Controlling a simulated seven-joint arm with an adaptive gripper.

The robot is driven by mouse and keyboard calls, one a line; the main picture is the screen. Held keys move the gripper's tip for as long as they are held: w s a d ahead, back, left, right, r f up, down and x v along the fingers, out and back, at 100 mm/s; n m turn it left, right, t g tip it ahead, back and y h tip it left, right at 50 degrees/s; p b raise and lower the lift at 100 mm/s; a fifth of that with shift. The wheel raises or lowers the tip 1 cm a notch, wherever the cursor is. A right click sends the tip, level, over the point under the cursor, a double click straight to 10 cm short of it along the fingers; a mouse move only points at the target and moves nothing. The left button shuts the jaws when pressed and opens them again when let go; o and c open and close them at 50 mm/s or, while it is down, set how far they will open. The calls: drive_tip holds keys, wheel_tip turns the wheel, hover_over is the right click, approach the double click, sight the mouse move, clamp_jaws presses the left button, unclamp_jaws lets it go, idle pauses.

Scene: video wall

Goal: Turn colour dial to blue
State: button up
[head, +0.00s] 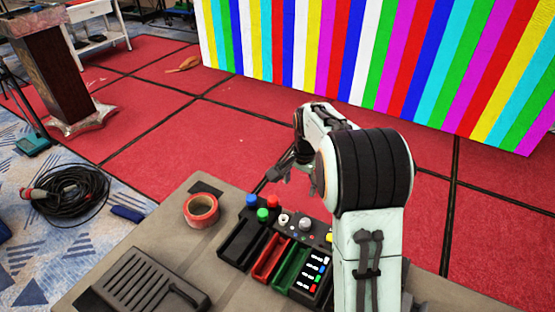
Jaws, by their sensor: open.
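A dark control panel (242,246) lies on the grey table, partly hidden on its right by my arm. Along its far edge are blue (251,200), green (262,215) and red (273,202) round knobs. A white round control (283,220) and a grey rounded knob (305,224) sit to their right, with a yellow piece (329,237) beside my arm. I cannot tell which is the colour dial or where it points. My gripper (291,181) is open and empty, above and beyond the panel's far edge, apart from the knobs.
The video wall (370,60) shows many-coloured stripes. On the table are a red tape roll (201,210) and a dark grey slotted device (144,282). Red and green trays (271,257) and small coloured switches (318,270) are in the panel. A coiled cable (70,194) lies on the floor.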

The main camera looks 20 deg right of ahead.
drive_tip(key=g, duration=0.2)
hover_over(305, 223)
wheel_tip(305, 223, down, 8)
drive_tip(key=shift+d+f, duration=0.1)
drive_tip(key=shift+f, duration=0.1)
wheel_tip(305, 223, down, 6)
drive_tip(key=shift+r, duration=0.25)
clamp_jaws()
